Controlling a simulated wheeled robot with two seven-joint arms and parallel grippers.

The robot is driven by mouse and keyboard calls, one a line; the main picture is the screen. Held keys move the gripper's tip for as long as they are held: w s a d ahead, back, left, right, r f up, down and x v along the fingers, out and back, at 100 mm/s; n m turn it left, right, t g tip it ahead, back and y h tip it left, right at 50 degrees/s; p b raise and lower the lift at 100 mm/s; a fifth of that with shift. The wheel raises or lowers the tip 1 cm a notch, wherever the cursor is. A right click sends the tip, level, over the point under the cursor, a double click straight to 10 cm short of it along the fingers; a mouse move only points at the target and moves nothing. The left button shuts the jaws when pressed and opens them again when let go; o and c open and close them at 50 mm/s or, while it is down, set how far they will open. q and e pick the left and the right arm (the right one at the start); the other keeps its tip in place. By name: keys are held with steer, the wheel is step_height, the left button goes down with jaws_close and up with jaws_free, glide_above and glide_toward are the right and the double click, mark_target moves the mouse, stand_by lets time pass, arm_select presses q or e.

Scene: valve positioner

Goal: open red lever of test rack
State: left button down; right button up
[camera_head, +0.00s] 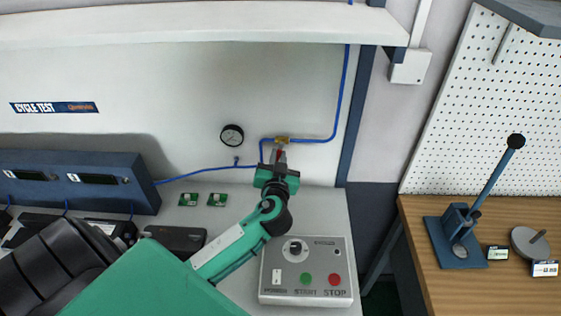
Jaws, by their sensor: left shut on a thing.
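The red lever (279,154) sits just below a small brass valve (282,140) on a blue air line against the back panel of the test rack. Only a small part of the lever shows. My left gripper (279,163) reaches up to it from below, with its fingers closed around the lever. The fingers hide most of the lever, so its exact angle is hard to tell. My right gripper is not in view.
A round gauge (232,135) hangs left of the valve. Two small green boards (189,199) lie on the bench. A lever press (462,236) stands on the wooden table (515,290) at right.

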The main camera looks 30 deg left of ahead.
arm_select(q)
steer(key=shift+s+a+r+m+p, duration=0.45)
steer(key=shift+m+p, duration=0.75)
steer(key=shift+m, duration=1.25)
steer(key=shift+a+r+m+p, duration=0.3)
steer(key=shift+r+m+p, duration=0.6)
steer(key=shift+m, duration=1.5)
steer(key=shift+s+a+r+m+p, duration=0.3)
steer(key=shift+m+p, duration=1.15)
steer(key=shift+m, duration=1)
steer(key=shift+w, duration=0.1)
steer(key=c, duration=1.4)
jaws_free()
steer(key=shift+c, duration=0.2)
